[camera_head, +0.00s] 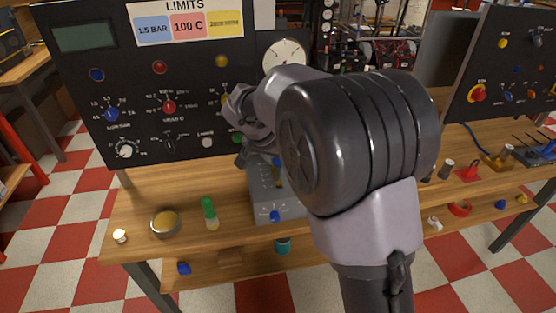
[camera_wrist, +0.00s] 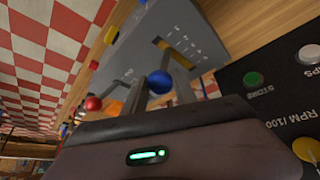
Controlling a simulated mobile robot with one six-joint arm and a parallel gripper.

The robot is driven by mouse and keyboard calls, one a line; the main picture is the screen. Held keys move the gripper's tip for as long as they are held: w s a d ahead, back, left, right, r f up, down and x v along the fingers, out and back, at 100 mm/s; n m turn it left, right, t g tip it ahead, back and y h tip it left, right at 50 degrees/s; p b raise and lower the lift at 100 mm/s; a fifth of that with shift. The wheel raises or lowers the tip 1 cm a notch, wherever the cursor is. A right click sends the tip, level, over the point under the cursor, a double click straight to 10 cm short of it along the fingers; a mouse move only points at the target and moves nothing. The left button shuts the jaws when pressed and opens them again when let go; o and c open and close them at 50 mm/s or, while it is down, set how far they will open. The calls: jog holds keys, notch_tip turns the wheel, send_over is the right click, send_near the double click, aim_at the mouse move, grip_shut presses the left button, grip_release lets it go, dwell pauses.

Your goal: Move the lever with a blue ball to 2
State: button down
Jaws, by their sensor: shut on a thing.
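A grey lever box (camera_head: 262,180) stands on the wooden bench below the black panel; in the wrist view it fills the upper middle (camera_wrist: 150,45). The blue ball (camera_wrist: 160,82) of one lever sits between my two fingertips, and my gripper (camera_wrist: 160,85) is shut on it. Yellowish slots with small white scale marks show on the box; I cannot read which mark the lever is at. A red ball (camera_wrist: 93,103) sits on another lever, to the left. In the head view my arm hides much of the box and the fingertips.
The black panel (camera_head: 100,100) with knobs and buttons rises behind the box; its green button (camera_wrist: 254,78) is close to my gripper. A green-topped item (camera_head: 209,210) and a round tin (camera_head: 165,223) stand on the bench to the left. Bench space between them is bare.

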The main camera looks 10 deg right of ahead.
jog(key=shift+s+f, duration=0.1)
jog(key=shift+f, duration=0.05)
jog(key=c, duration=1.3)
grip_release()
jog(key=shift+o, duration=0.2)
jog(key=shift+d, duration=0.1)
jog(key=p+v, duration=0.6)
jog(key=v, duration=1.1)
jog(key=shift+r, duration=0.25)
jog(key=s+d+f+n+t+y, duration=0.1)
jog(key=s+y, duration=0.4)
jog(key=s, duration=2.1)
jog(key=shift+s+d+f+n+y+b, duration=0.25)
jog(key=shift+d+f+n+y+b, duration=0.2)
jog(key=shift+d+f+n, duration=0.25)
